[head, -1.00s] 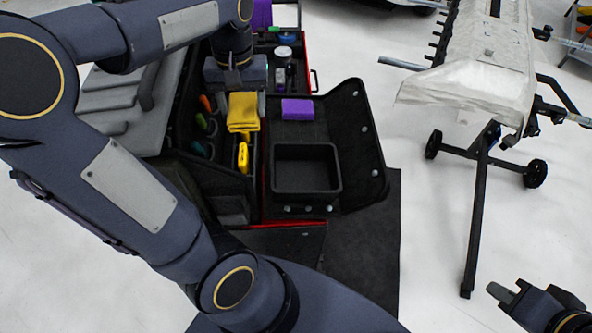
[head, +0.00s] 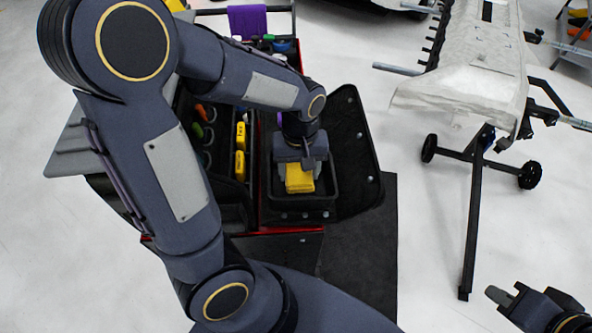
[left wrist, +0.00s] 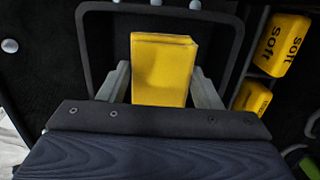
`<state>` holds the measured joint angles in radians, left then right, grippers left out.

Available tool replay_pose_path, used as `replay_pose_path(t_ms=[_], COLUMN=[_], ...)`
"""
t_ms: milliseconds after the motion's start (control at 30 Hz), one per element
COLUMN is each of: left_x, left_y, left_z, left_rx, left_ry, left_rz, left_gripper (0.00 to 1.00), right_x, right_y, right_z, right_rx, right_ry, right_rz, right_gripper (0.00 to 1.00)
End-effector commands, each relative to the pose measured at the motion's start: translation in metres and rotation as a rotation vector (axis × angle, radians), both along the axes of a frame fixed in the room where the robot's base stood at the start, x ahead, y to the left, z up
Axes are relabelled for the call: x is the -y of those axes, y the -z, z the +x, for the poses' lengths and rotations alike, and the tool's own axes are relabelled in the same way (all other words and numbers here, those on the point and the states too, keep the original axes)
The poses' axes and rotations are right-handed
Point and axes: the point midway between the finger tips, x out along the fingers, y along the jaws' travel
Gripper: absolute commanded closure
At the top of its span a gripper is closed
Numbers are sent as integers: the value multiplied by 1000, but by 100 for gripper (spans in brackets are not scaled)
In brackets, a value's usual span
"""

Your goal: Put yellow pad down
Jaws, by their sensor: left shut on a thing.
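The yellow pad (head: 300,178) is at the black open tray (head: 302,214) on the cart's right side. My left gripper (head: 299,168) points down over this tray and is shut on the pad. In the left wrist view the pad (left wrist: 163,70) sits between the two grey fingers, with the tray's rim (left wrist: 160,7) around it. I cannot tell whether the pad touches the tray floor. My right gripper (head: 507,297) is at the lower right, far from the cart, with its fingers apart and nothing between them.
Yellow "soft" packs (left wrist: 288,42) stand in a slot beside the tray. A black flap (head: 352,150) with studs lies to the tray's right. A purple cloth (head: 248,20) hangs on the cart's rail. A wheeled stand (head: 478,160) with a white-covered panel is further right, with clear floor between.

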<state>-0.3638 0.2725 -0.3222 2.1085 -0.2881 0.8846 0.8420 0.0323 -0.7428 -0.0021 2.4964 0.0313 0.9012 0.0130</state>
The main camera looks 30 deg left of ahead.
Motion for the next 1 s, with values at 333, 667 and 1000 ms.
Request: replay_pose_path(t_ms=[333,667,1000], left_x=[-1,-1,-1], left_y=[14,23,26], left_z=[0,0,0], left_rx=[1,1,1], left_ry=[0,0,0], left_rz=[0,-1,0], left_gripper=[60,60,27], right_x=[0,0,0], right_y=[1,9,10], right_z=[0,0,0], right_rx=[0,0,0], right_ry=[0,0,0], right_rz=[0,0,0], right_gripper=[100,100,100])
